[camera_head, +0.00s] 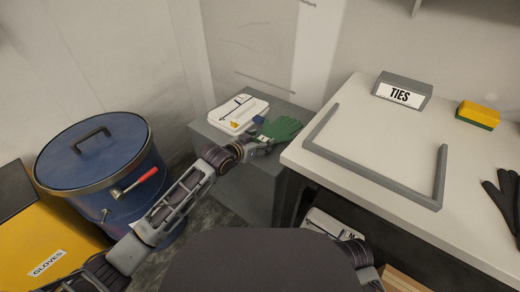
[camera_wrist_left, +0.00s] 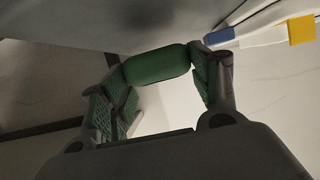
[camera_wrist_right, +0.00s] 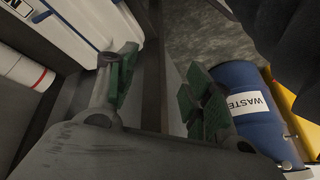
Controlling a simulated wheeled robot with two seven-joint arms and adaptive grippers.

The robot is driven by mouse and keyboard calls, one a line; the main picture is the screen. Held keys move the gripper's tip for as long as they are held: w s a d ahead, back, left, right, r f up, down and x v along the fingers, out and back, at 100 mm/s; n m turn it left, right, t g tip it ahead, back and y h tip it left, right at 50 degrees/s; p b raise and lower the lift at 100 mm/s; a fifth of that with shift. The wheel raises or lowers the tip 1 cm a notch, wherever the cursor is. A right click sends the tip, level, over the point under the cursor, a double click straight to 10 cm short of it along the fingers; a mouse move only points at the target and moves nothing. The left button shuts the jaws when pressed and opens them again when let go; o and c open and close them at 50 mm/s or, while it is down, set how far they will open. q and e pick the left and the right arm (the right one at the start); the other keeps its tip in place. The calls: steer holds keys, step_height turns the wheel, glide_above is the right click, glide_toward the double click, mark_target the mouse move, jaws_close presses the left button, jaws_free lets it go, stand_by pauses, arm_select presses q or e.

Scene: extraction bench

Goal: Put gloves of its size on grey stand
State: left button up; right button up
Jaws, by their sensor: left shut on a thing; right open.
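Green gloves (camera_head: 281,129) are at the grey stand (camera_head: 291,108), over the right part of its top. Whether they touch the top I cannot tell. My left gripper (camera_head: 262,146) is shut on the gloves from the near side; the green bundle (camera_wrist_left: 157,65) shows between its fingers in the left wrist view. My right gripper (camera_wrist_right: 160,90) is open and empty in the right wrist view, pointing down beside the bench; its fingers are out of the head view. Black gloves (camera_head: 503,203) lie at the right edge of the bench.
A white case (camera_head: 238,113) lies on the stand's left part. The white bench (camera_head: 345,105) carries a grey open frame (camera_head: 375,174), a TIES sign (camera_head: 402,92) and a yellow-green sponge (camera_head: 478,114). A blue drum (camera_head: 105,180) and a yellow GLOVES bin (camera_head: 50,235) stand left.

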arm_select(q)
steer(key=shift+f+b, duration=0.3)
steer(key=shift+f, duration=0.4)
steer(key=shift+f+b, duration=0.4)
steer(key=shift+f, duration=0.8)
arm_select(e)
steer(key=f, duration=0.2)
steer(key=a+f, duration=0.1)
steer(key=shift+w+f+t+y, duration=0.15)
steer(key=shift+w+t+y, duration=0.05)
steer(key=shift+t+y, duration=0.1)
arm_select(q)
steer(key=o, duration=1.1)
steer(key=shift+c, duration=0.2)
arm_select(e)
steer(key=shift+d, duration=0.1)
